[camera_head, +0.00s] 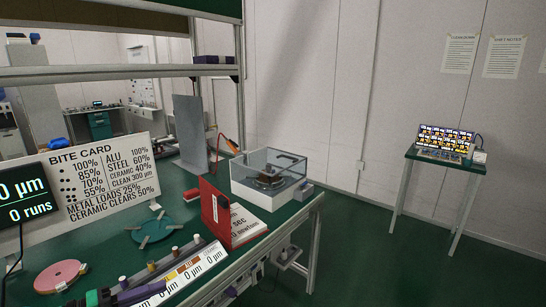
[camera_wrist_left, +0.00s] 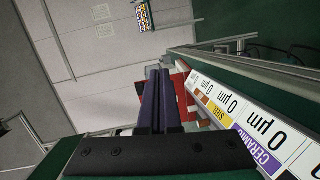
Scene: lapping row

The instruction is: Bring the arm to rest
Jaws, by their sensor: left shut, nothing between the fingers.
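My left gripper (camera_head: 150,289) shows at the bottom left of the head view, low over the front of the green bench (camera_head: 205,262). In the left wrist view its two dark purple fingers (camera_wrist_left: 160,75) lie side by side, shut with nothing between them. The fingers are beside the white label strip (camera_head: 190,272), which also shows at the right of the wrist view (camera_wrist_left: 235,115). A red upright panel (camera_head: 214,210) stands beyond the fingertips, partly hidden by them in the wrist view. My right gripper is not in view.
A pink disc (camera_head: 57,275) and a teal disc (camera_head: 153,230) lie on the bench. A clear-covered machine (camera_head: 268,178) stands at its far right corner. The bite card (camera_head: 105,175) and a dark display (camera_head: 22,203) stand at the left. Open floor (camera_head: 365,255) lies right of the bench.

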